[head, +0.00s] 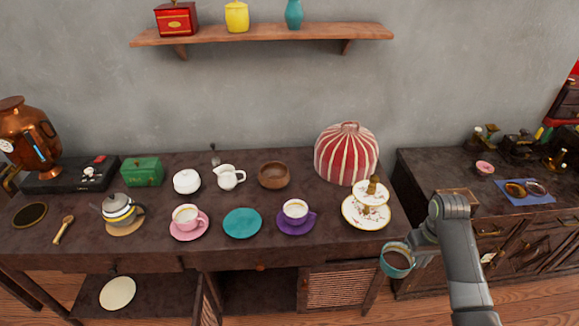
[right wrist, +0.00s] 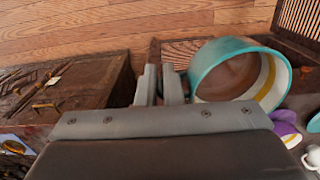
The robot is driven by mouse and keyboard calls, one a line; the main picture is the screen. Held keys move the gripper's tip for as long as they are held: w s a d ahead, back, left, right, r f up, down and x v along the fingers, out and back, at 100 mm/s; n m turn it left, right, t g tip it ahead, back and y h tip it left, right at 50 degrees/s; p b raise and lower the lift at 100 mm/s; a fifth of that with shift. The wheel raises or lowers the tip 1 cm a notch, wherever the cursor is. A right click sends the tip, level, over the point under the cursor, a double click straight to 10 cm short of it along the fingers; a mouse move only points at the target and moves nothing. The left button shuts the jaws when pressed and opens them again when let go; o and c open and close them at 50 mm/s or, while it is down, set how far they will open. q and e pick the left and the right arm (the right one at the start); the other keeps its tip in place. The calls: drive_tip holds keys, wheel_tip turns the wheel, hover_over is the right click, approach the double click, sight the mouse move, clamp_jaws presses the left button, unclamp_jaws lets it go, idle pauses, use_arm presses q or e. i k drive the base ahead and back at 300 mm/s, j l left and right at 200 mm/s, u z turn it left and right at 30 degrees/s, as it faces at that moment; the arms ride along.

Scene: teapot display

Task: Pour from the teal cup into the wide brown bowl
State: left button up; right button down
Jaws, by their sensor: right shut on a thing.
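The teal cup (head: 397,260) hangs in front of the counter's right end in the head view, with brown liquid or a brown inside showing. My right gripper (head: 420,252) is shut on it at its right side. In the right wrist view the cup (right wrist: 240,72) is just right of the fingertips (right wrist: 160,84), tilted toward the camera. The wide brown bowl (head: 274,175) stands on the counter at the back, left of the striped tea cosy, well away from the cup. My left gripper is not in view.
On the counter (head: 165,250) stand a teal saucer (head: 242,223), a purple cup and saucer (head: 296,217), a white creamer (head: 229,177), a tiered plate stand (head: 366,213) and a red-striped cosy (head: 346,155). A gap separates the right cabinet (head: 430,178).

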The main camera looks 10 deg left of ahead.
sight(274, 175)
drive_tip(key=i+u, duration=0.15)
drive_tip(key=u, duration=0.2)
drive_tip(key=i+u, duration=0.15)
drive_tip(key=u, duration=0.2)
drive_tip(key=i+l+u, duration=0.1)
drive_tip(key=u, duration=0.2)
drive_tip(key=i+l+u, duration=0.15)
drive_tip(key=u, duration=0.2)
drive_tip(key=i+l+u, duration=0.25)
drive_tip(key=u, duration=0.15)
drive_tip(key=i, duration=0.05)
